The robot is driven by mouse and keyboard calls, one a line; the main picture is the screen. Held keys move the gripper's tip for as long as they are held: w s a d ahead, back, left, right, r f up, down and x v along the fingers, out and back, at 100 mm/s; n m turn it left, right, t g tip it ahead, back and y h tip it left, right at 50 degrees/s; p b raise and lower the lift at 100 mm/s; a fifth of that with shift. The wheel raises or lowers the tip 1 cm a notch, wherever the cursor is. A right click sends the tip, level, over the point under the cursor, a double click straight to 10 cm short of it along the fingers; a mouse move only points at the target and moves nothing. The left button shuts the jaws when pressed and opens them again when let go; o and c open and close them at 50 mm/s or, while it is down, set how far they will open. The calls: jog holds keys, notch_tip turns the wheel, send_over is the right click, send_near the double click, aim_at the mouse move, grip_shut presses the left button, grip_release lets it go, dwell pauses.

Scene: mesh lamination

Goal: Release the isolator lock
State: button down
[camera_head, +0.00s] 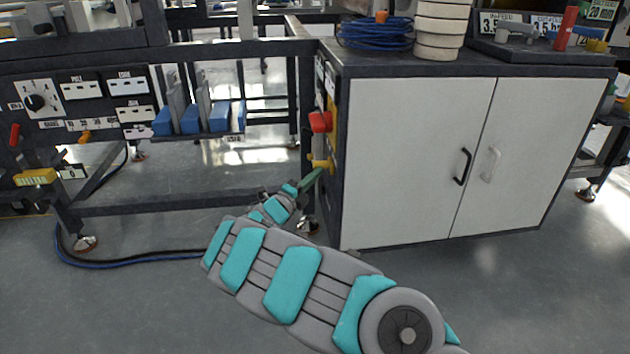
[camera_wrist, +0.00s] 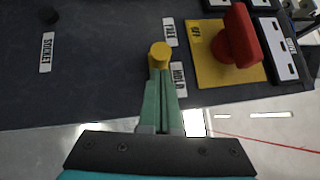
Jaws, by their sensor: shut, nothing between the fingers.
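A red isolator handle (camera_head: 320,121) sits on a yellow plate on the cabinet's left side. In the wrist view the red handle (camera_wrist: 240,36) stands at the upper right, on the yellow plate (camera_wrist: 208,68) marked OFF. A yellow knob (camera_head: 321,163) is below it in the head view and also shows in the wrist view (camera_wrist: 160,50). My gripper (camera_head: 316,174) has green fingers, shut together and empty. In the wrist view the fingertips (camera_wrist: 160,76) meet the lower edge of the knob; I cannot tell whether they touch it. No separate lock is clearly seen.
A white-doored cabinet (camera_head: 410,150) fills the right of the head view. A bench frame (camera_head: 180,205) with a control panel (camera_head: 85,100) stands at the left. Small labels (camera_wrist: 178,76) flank the knob. A blue hose (camera_head: 150,258) lies on the floor.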

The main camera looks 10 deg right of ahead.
jog(key=shift+w, duration=0.1)
jog(key=w+p, duration=0.1)
jog(key=w, duration=0.5)
jog(key=shift+w+p, duration=0.15)
jog(key=shift+p, duration=0.15)
dwell(0.3)
jog(key=shift+s, duration=0.2)
jog(key=s+d+p+v, duration=0.1)
jog(key=d+v, duration=0.1)
jog(key=v, duration=1)
jog(key=shift+s+a+f, duration=0.35)
jog(key=shift+s+f, duration=0.05)
jog(key=shift+s, duration=0.3)
